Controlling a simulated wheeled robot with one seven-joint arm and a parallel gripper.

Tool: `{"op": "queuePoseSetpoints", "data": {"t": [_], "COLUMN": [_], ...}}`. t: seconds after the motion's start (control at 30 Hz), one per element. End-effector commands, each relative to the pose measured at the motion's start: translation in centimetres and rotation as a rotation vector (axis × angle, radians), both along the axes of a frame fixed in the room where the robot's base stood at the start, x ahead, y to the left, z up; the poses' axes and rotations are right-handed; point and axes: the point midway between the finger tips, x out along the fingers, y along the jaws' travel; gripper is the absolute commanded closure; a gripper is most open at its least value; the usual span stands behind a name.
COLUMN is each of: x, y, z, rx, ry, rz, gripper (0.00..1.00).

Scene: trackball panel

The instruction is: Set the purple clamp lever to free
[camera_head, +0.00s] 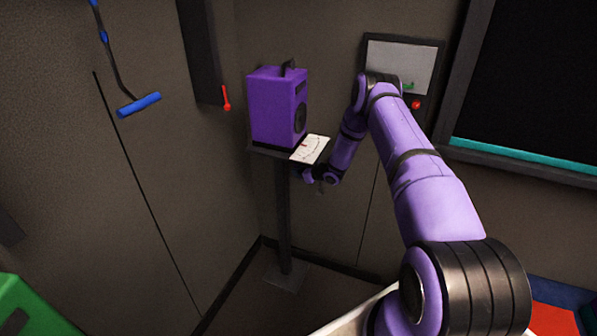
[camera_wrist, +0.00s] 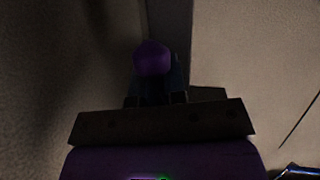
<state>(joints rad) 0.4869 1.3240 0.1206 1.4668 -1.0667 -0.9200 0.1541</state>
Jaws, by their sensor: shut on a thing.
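The purple clamp lever's rounded end (camera_wrist: 153,58) shows in the dark wrist view, just beyond my gripper's fingertips (camera_wrist: 155,97). My gripper is shut on the lever; the rest of the lever is lost in shadow between and behind the fingers. In the head view my gripper (camera_head: 322,178) is low beside the stand, under the edge of a shelf. The lever cannot be made out there, and its setting cannot be read.
A purple speaker-like box (camera_head: 275,105) and a white marked card (camera_head: 310,149) rest on the stand's top. The stand's dark post (camera_head: 283,215) is left of my gripper. A wall panel (camera_head: 400,62) is behind my arm. A blue handle (camera_head: 138,105) hangs at left.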

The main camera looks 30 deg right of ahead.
Motion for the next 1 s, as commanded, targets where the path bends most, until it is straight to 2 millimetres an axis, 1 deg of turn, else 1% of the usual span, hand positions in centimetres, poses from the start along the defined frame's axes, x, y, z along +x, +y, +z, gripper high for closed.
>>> {"op": "queuePoseSetpoints", "data": {"t": [0.03, 0.43, 0.47, 0.5, 0.53, 0.57, 0.87, 1.0], "x": [-0.7, -0.8, -0.8, -0.8, -0.8, -0.8, -0.5, -1.4], "y": [-0.6, -0.4, -0.4, -0.4, -0.4, -0.4, -0.2, -0.8], "z": [-0.8, -1.0, -1.0, -1.0, -1.0, -0.9, -0.4, 0.1], "rx": [0.0, 0.004, 0.004, 0.004, 0.004, 0.004, 0.005, 0.005], "ry": [0.022, 0.028, 0.028, 0.027, 0.027, 0.025, 0.014, 0.015], "rz": [-0.008, -0.006, -0.006, -0.006, -0.006, -0.006, -0.002, -0.003], "gripper": [1.0, 1.0, 0.81, 0.72, 0.65, 0.62, 0.62, 0.62]}}
